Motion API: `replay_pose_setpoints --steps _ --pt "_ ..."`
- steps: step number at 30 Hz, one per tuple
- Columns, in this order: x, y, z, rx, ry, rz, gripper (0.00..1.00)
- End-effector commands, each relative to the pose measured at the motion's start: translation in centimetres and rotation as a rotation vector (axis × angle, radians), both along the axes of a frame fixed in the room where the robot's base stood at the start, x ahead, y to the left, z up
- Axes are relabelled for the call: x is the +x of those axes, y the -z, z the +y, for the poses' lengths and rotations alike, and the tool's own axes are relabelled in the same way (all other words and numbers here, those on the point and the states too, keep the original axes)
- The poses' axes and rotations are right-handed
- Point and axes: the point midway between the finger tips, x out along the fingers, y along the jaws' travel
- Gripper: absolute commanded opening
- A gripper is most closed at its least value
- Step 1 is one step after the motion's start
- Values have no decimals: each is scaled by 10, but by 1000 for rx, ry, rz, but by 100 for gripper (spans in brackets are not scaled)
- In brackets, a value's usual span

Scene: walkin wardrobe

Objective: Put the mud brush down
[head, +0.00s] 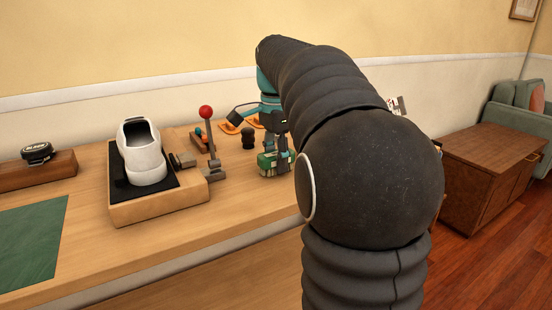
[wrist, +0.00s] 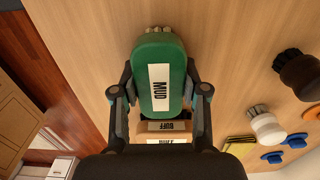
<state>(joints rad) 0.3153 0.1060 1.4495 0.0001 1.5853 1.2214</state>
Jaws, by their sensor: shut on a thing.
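The mud brush is a green block with a white MUD label and pale bristles at its far end. It shows in the wrist view (wrist: 178,62) and low over the bench in the head view (head: 266,162). My gripper (wrist: 160,92) is shut on its sides; it also shows in the head view (head: 276,148). I cannot tell whether the brush touches the bench. A tan block marked BUFF (wrist: 152,127) shows just below the brush in the wrist view, with another labelled block behind it, partly hidden by my gripper.
A white shoe (head: 143,155) sits on a wooden stand (head: 150,208) beside a red-knobbed lever (head: 206,113). A dark brush (wrist: 302,72), a white-handled brush (wrist: 266,128) and blue discs (wrist: 297,140) lie right in the wrist view. Bare bench (wrist: 225,45) surrounds the mud brush's far end.

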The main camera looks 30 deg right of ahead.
Motion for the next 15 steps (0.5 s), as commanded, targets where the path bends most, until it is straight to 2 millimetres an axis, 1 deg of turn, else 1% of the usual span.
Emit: replay_pose_setpoints --steps 5,6,8,9,15 --pt "0 3 0 0 0 0 2" --pt "0 3 0 0 0 0 49" --pt "0 3 0 0 0 0 64" --pt "0 3 0 0 0 0 69" --pt "0 3 0 0 0 0 69"
